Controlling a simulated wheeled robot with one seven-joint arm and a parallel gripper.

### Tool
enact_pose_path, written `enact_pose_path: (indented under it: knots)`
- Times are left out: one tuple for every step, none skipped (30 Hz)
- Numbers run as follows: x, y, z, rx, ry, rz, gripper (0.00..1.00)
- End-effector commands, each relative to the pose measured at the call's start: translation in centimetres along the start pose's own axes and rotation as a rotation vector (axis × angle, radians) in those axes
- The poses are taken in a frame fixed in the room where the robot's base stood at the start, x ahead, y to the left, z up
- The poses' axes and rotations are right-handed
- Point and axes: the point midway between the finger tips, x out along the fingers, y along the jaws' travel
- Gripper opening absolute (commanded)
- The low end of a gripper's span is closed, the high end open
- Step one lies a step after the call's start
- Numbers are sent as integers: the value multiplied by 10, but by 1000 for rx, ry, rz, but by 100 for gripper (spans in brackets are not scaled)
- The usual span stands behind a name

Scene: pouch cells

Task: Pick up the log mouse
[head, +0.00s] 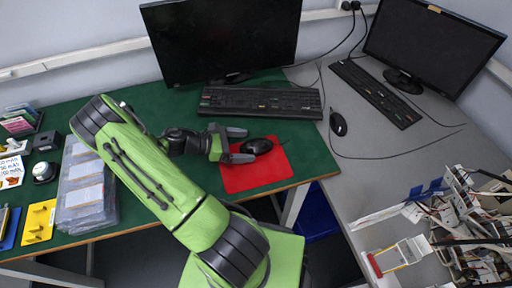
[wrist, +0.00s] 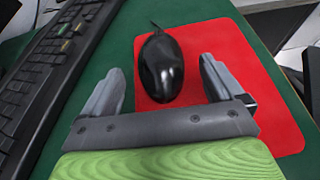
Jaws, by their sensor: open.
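A black computer mouse (head: 257,146) lies on the red mouse pad (head: 246,181) on the green desk in the head view. In the wrist view the mouse (wrist: 161,68) is just ahead of my gripper (wrist: 163,80), in line with the gap between the two fingers, its cable leading away at the far end. In the head view my gripper (head: 241,145) reaches in from the left beside the mouse. Its fingers are apart and nothing is held. I cannot tell whether a finger touches the mouse. A second black mouse (head: 338,124) lies on the grey desk to the right.
A black keyboard (head: 261,102) and a monitor (head: 223,40) stand behind the pad. Another keyboard (head: 376,93) and monitor (head: 431,47) are on the grey desk. Plastic trays (head: 84,190) lie at left. Cluttered parts (head: 470,225) fill the lower right. The pad's front half is clear.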

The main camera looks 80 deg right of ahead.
Motion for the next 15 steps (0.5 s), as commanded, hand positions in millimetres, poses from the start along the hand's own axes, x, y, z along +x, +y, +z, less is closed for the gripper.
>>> enact_pose_path:
  knots:
    - [13, -2, -3, 1, -1, -6, 94]
    - [18, -2, -3, 1, -1, -6, 94]
    - [25, -2, -3, 1, -1, -5, 94]
    - [28, -2, -3, 1, -1, -5, 94]
    - [31, -1, -2, 1, -1, -3, 94]
    - [33, -1, -2, 1, 0, -2, 94]
    - [34, -1, -2, 1, 0, -2, 94]
    - [34, -1, -2, 1, 1, -1, 94]
    - [34, -1, -2, 0, 1, -1, 94]
    - [34, -1, -2, 0, 2, -1, 94]
    - [33, -1, -2, 0, 2, -1, 94]
    - [33, -1, -2, 0, 3, -1, 94]
    - [33, -1, -2, 0, 3, -1, 88]
    - [33, -1, -2, 0, 3, -1, 84]
    - [33, -1, -2, -1, 4, 0, 78]
